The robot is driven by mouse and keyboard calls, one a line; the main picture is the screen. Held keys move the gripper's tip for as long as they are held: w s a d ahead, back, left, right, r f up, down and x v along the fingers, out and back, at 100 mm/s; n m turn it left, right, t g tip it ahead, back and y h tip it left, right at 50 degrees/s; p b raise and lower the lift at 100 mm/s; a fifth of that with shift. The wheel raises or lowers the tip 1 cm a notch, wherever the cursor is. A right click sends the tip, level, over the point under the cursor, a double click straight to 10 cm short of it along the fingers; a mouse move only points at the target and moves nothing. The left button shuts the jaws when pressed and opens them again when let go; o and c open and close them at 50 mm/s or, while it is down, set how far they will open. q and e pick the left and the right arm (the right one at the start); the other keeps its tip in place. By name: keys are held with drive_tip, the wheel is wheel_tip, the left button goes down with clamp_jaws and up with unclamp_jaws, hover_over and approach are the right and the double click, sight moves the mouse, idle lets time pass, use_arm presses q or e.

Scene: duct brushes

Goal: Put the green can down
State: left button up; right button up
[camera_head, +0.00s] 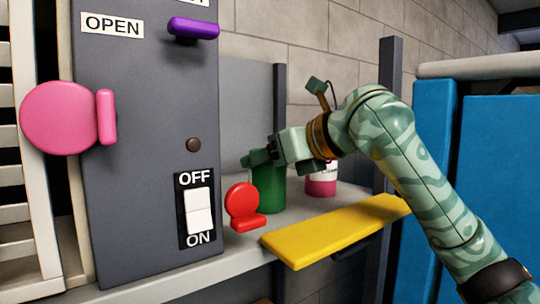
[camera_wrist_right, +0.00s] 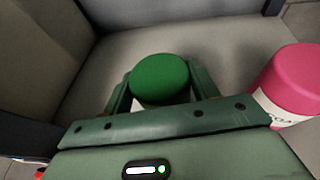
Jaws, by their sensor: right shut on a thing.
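The green can (camera_head: 270,190) stands upright on or just above the grey shelf (camera_head: 300,212) in the head view; I cannot tell whether its base touches. My right gripper (camera_head: 262,160) is shut on the can near its top. In the right wrist view the can's round green top (camera_wrist_right: 161,78) sits between the two fingers of my right gripper (camera_wrist_right: 155,92). My left gripper is not in view.
A pink and white can (camera_head: 322,180) stands to the right of the green can. A red round-headed piece (camera_head: 243,203) and a yellow flap (camera_head: 330,230) are at the shelf's front. A grey panel (camera_head: 140,150) with a switch stands left. Blue panels (camera_head: 500,170) stand right.

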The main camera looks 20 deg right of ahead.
drive_tip(key=o, duration=1.2)
drive_tip(key=shift+s, duration=0.15)
drive_tip(key=shift+c, duration=0.2)
drive_tip(key=shift+s+d+r, duration=0.1)
drive_tip(key=shift+s+d, duration=0.05)
drive_tip(key=shift+d, duration=0.05)
drive_tip(key=b+v, duration=0.3)
drive_tip(key=v, duration=0.8)
drive_tip(key=shift+s, duration=0.2)
drive_tip(key=shift+r, duration=0.1)
